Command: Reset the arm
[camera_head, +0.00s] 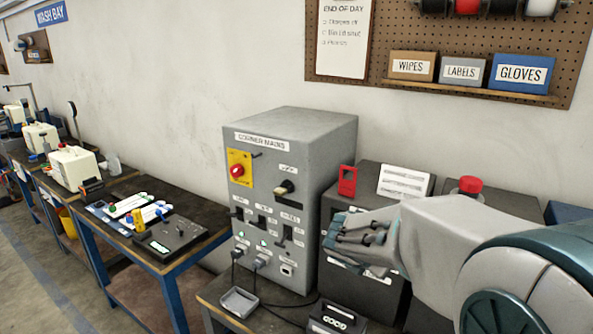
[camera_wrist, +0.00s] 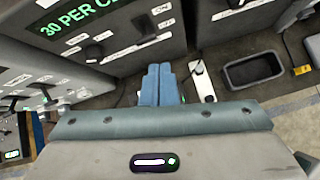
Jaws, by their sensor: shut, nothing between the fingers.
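My arm (camera_head: 440,235) reaches in from the lower right in the head view, in front of dark cabinets beside the grey mains box. In the wrist view my gripper (camera_wrist: 159,70) has its two blue fingers together, with nothing between them. The fingertips are over a dark surface, in front of a dark panel (camera_wrist: 115,45) with a green lit display.
The grey mains box (camera_head: 300,150) has a red knob on yellow, switches and plugged cables. A small grey tray (camera_head: 239,302) lies before it. A red-topped item (camera_head: 470,185) stands behind my arm. A bench (camera_head: 130,190) with devices stands left, and floor shows at far left.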

